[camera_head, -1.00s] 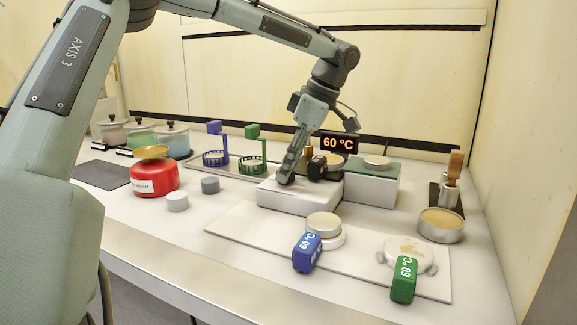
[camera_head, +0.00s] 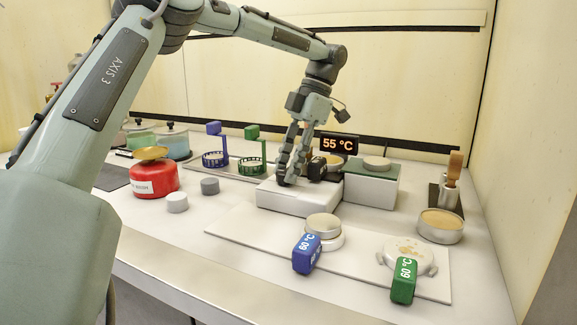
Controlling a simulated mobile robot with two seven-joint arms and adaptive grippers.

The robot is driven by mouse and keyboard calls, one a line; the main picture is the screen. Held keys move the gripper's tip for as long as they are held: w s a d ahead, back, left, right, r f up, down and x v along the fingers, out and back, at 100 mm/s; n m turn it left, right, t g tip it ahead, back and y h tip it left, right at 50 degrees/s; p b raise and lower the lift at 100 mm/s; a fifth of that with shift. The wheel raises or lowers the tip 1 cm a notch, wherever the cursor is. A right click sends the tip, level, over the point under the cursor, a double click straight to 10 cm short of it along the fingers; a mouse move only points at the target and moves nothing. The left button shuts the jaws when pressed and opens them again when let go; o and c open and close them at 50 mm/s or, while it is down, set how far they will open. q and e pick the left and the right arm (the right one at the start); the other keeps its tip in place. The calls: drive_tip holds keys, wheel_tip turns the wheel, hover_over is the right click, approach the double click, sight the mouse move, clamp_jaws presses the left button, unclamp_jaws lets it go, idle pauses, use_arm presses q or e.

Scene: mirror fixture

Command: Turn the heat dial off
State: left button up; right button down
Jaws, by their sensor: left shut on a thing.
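My left gripper (camera_head: 298,173) is down at the top of a white heater block (camera_head: 297,199) in the middle of the bench. It is shut on the heat dial, which is mostly hidden by the fingers. A black display (camera_head: 339,143) behind the block reads 55 °C in orange. My right gripper is not in view.
A green-topped block (camera_head: 371,187) stands right of the heater. Blue (camera_head: 306,253) and green (camera_head: 403,280) 60 °C tags lie by dishes on the front mat (camera_head: 240,228). A red can (camera_head: 153,181) and two small cylinders stand left. Blue and green baskets stand behind.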

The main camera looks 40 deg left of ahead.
use_arm(q)
drive_tip(key=shift+n, duration=0.3)
drive_tip(key=o, duration=1.2)
drive_tip(key=shift+c, duration=0.2)
drive_tip(key=v, duration=0.5)
drive_tip(key=shift+w+r, duration=0.2)
drive_tip(key=shift+r, duration=0.1)
drive_tip(key=shift+v, duration=0.85)
drive_tip(key=shift+s, duration=0.15)
